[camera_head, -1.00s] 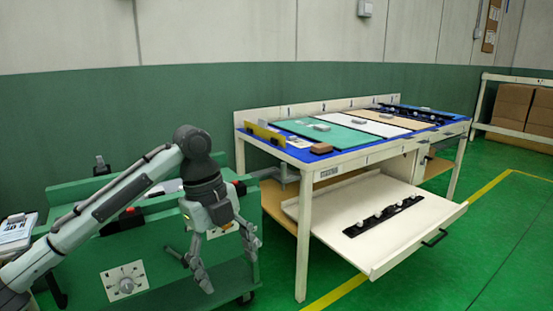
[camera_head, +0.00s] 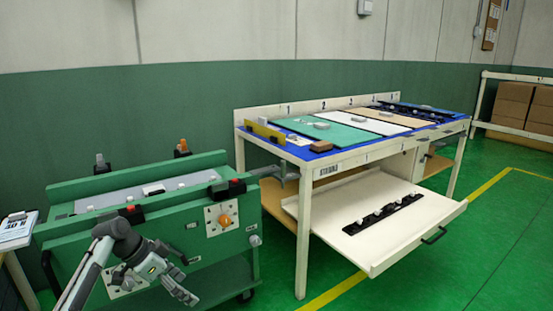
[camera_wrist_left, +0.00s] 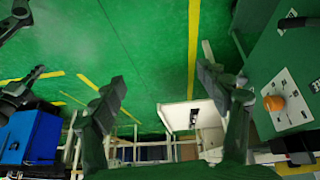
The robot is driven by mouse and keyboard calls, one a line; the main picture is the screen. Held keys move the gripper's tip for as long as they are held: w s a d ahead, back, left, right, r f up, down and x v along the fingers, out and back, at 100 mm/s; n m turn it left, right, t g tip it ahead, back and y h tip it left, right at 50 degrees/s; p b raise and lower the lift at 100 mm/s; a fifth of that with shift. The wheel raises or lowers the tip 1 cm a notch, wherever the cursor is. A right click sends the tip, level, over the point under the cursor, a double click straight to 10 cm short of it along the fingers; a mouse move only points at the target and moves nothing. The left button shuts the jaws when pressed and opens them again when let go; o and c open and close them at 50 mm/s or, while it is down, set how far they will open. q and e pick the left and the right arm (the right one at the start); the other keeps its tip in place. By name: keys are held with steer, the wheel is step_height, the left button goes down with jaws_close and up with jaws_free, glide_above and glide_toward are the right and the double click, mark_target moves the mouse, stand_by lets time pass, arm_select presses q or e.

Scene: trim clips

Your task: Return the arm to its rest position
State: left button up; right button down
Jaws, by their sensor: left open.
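My left arm (camera_head: 95,262) comes in from the lower left of the head view, low in front of the green cart (camera_head: 110,218). Its left gripper (camera_head: 188,280) is open and empty, with its fingers pointing right and down. In the left wrist view the two dark fingers of the gripper (camera_wrist_left: 162,80) stand wide apart with green floor between them. The gripper is apart from the white table (camera_head: 302,225).
A pulled-out drawer (camera_head: 410,222) holds a black strip (camera_head: 383,214) with several white clips. The cart has an orange knob (camera_head: 225,220), which also shows in the left wrist view (camera_wrist_left: 274,103). Cardboard boxes (camera_head: 512,103) stand on a back rack. Floor right of the drawer is clear.

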arm_select(q)
steer(key=w+a+r+n+t+y, duration=0.35)
steer(key=w+a+n+y, duration=0.2)
steer(key=a, duration=0.35)
steer(key=w+a+r+n+t+y, duration=0.35)
steer(key=w+a+n, duration=0.2)
steer(key=a, duration=0.35)
steer(key=s+d+f+m+g+h, duration=0.15)
steer(key=s+d+f, duration=0.25)
steer(key=s+f, duration=0.6)
steer(key=s+d+f+g, duration=0.2)
steer(key=s+d+f, duration=0.2)
steer(key=s+f, duration=0.65)
steer(key=s+d+f+g, duration=0.1)
steer(key=s+d+f, duration=0.1)
steer(key=s+f, duration=0.3)
steer(key=s+d+f+g, duration=0.1)
steer(key=s+f, duration=0.3)
steer(key=s, duration=0.7)
steer(key=s+d+f+g+h, duration=0.1)
steer(key=s+d+f, duration=0.2)
steer(key=s+f, duration=0.2)
steer(key=s, duration=0.3)
steer(key=shift+s+d+f+g, duration=0.15)
steer(key=shift+s+f+g, duration=0.05)
steer(key=shift+f+g, duration=0.15)
